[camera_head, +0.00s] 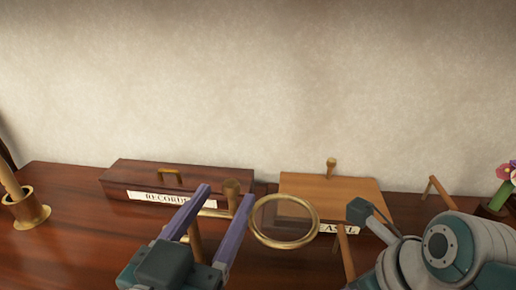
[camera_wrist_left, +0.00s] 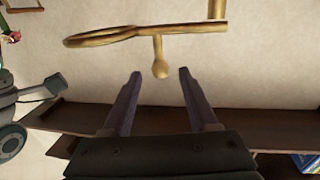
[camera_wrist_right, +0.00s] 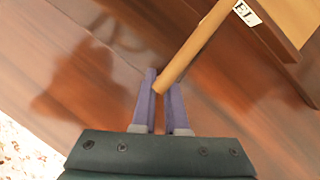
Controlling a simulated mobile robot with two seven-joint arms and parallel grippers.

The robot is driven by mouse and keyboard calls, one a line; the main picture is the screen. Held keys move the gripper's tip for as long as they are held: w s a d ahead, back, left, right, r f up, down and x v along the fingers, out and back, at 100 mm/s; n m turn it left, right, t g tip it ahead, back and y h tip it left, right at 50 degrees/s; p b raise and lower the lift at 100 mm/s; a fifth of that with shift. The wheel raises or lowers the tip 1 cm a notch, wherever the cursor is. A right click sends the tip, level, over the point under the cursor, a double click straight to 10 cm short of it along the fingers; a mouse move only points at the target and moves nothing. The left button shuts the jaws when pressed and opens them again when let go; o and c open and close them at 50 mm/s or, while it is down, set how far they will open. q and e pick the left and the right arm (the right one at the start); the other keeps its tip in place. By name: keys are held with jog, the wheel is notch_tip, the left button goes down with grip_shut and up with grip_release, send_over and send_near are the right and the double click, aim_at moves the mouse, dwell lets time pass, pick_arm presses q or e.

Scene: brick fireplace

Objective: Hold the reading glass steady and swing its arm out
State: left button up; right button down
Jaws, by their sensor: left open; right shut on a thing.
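The reading glass (camera_head: 258,235) is a clear lens in a brass ring in the middle of the head view. In the left wrist view its brass arm (camera_wrist_left: 190,28) joins the ring to a post (camera_wrist_left: 217,9). A rounded knob (camera_wrist_left: 160,69) sticks out from the arm. My left gripper (camera_head: 225,193) is open; in the left wrist view the knob lies between its fingertips, apart from both. My right gripper (camera_wrist_right: 161,90) is shut on a slim tan rod (camera_wrist_right: 197,42) beside a labelled board. The head view does not clearly show the right fingertips.
A dark red box (camera_head: 125,178) labelled RECORD, partly covered, stands behind my left gripper. A tan sloped board (camera_head: 350,188) stands behind the glass, its label ending in ASEL. A brass pot (camera_head: 30,211) is at far left, flowers (camera_head: 508,171) at far right.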

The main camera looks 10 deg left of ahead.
aim_at(235, 182)
pick_arm(q)
jog(key=w, duration=0.4)
jog(key=w+d, duration=0.1)
jog(key=w, duration=0.2)
jog(key=shift+d, duration=0.1)
jog(key=shift+s, duration=0.1)
grip_shut()
dwell(1.1)
